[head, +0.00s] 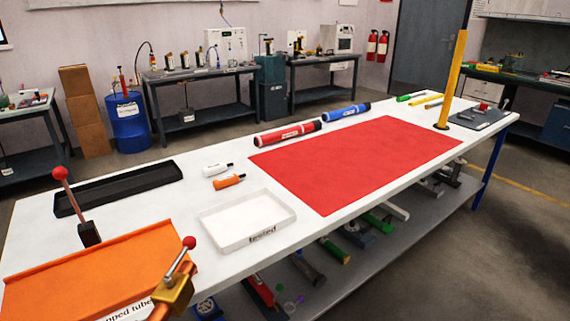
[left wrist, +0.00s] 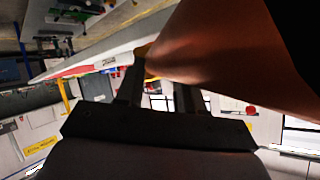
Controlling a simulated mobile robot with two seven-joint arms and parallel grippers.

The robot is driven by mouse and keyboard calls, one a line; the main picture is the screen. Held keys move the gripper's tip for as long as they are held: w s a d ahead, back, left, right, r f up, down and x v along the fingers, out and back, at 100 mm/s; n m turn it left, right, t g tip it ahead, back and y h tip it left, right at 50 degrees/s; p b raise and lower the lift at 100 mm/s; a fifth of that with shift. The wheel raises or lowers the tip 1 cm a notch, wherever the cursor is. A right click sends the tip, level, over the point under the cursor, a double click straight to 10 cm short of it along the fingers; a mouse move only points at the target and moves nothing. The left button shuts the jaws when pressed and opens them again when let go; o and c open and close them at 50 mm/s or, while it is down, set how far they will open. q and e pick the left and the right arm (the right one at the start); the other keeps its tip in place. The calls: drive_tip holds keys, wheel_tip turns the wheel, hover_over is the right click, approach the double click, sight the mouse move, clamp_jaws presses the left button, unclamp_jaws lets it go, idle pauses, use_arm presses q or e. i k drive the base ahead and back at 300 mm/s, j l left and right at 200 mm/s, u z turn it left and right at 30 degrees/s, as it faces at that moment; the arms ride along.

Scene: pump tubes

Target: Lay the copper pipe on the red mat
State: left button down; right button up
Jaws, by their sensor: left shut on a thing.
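The red mat (head: 355,160) lies flat on the white table, right of its middle, and is bare. In the left wrist view a large, blurred copper-brown piece, apparently the copper pipe (left wrist: 225,50), slants across the upper right. The dark fingers of my left gripper (left wrist: 158,78) are shut on it. Most of the piece runs out of the frame, and the exact contact is hard to see. My left gripper does not show in the head view. My right gripper shows in neither view.
An orange tray (head: 95,270), a black tray (head: 120,187) and a white "tested" tray (head: 248,222) stand left of the mat. Red (head: 287,134) and blue (head: 346,112) tubes lie behind it. A tall yellow post (head: 452,80) stands at the far right. A red-knobbed lever (head: 72,200) rises at left.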

sight(386, 155)
drive_tip(key=i+l, duration=0.15)
drive_tip(key=l, duration=0.2)
drive_tip(key=i+l, duration=0.2)
drive_tip(key=l, duration=0.2)
drive_tip(key=i+l, duration=0.15)
drive_tip(key=l, duration=0.2)
drive_tip(key=i+l, duration=0.2)
drive_tip(key=l, duration=0.15)
drive_tip(key=i+l, duration=0.15)
drive_tip(key=l, duration=0.25)
drive_tip(key=i+l, duration=0.15)
drive_tip(key=l, duration=0.2)
drive_tip(key=i+l, duration=0.2)
drive_tip(key=l, duration=0.15)
drive_tip(key=i+l, duration=0.15)
drive_tip(key=l, duration=0.25)
drive_tip(key=i+l, duration=0.9)
drive_tip(key=i, duration=0.2)
